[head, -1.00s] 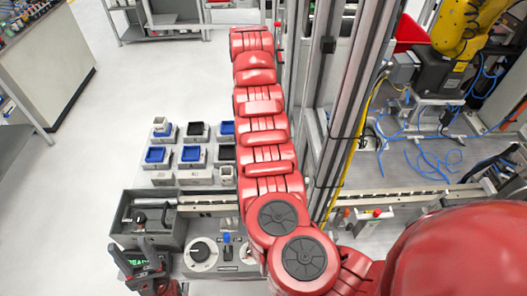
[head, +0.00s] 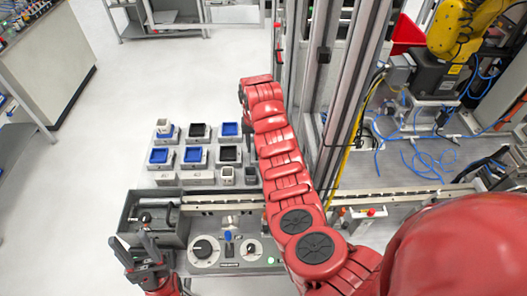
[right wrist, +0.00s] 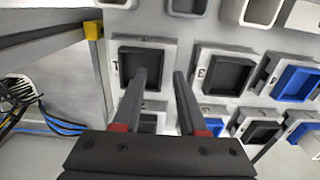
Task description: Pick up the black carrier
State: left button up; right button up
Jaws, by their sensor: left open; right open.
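Black carriers sit in light grey square holders on the rack in the head view, one in the back row (head: 198,131) and one in the front row (head: 229,154). The right wrist view shows several black ones, including one left of centre (right wrist: 143,66) and one right of centre (right wrist: 230,74). My left gripper (head: 134,241) is open and empty at lower left.
Blue carriers (head: 193,155) share the rack. A grey open bin (head: 168,228) and a control panel with knobs (head: 206,249) lie in front. A metal frame post (head: 303,60) stands beside my right arm. A yellow-capped corner (right wrist: 93,30) borders the rack.

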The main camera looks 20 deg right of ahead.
jog(key=shift+f, duration=0.6)
grip_shut()
dwell(0.9)
